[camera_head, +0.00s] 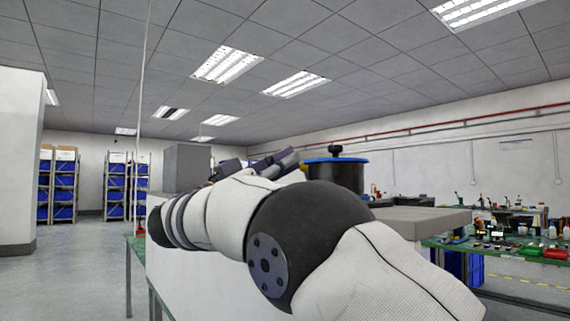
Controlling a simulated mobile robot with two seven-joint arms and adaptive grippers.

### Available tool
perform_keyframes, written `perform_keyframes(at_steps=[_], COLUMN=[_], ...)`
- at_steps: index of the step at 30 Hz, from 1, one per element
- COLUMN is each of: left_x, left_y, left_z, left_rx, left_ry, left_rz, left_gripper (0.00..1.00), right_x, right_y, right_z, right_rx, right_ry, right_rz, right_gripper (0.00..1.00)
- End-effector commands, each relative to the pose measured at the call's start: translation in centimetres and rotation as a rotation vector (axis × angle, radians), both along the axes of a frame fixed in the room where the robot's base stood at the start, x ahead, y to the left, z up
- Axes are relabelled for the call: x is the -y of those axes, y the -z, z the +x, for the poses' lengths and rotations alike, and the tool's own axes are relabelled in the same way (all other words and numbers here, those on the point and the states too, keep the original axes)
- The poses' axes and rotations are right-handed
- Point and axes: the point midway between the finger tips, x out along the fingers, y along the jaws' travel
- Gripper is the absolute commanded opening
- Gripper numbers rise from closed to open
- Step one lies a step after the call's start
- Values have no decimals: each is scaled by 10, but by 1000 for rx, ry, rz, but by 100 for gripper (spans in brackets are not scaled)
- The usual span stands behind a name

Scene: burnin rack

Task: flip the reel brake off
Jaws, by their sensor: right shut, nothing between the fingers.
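A black drum with a blue rim (335,172) stands behind my arm, right of the middle, and looks like the reel. A small black knob (335,150) sits on its top. I cannot make out a brake lever; my arm hides the lower part of the drum. My right arm fills the middle front. What shows of my right gripper (288,158) is a dark grey-violet shape just left of the drum. It is shut and holds nothing. I cannot tell whether it touches the drum. My left gripper is out of view.
A grey slab (430,217) lies right of my arm. A green bench (510,243) with bottles and small tools stands at the far right. A grey box (187,167) rises at the left behind my arm. Shelves with blue bins (62,195) stand far left, with open floor before them.

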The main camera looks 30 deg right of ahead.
Motion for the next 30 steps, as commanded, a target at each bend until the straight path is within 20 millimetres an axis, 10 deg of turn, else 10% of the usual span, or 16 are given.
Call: perform_keyframes(at_steps=[30], left_x=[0], left_y=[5], left_z=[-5], left_rx=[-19], left_ry=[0], left_rz=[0], left_gripper=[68], right_x=[34], right_y=[-21], right_z=[3], right_rx=[-25], right_ry=[2], right_rz=[318], right_gripper=[0])
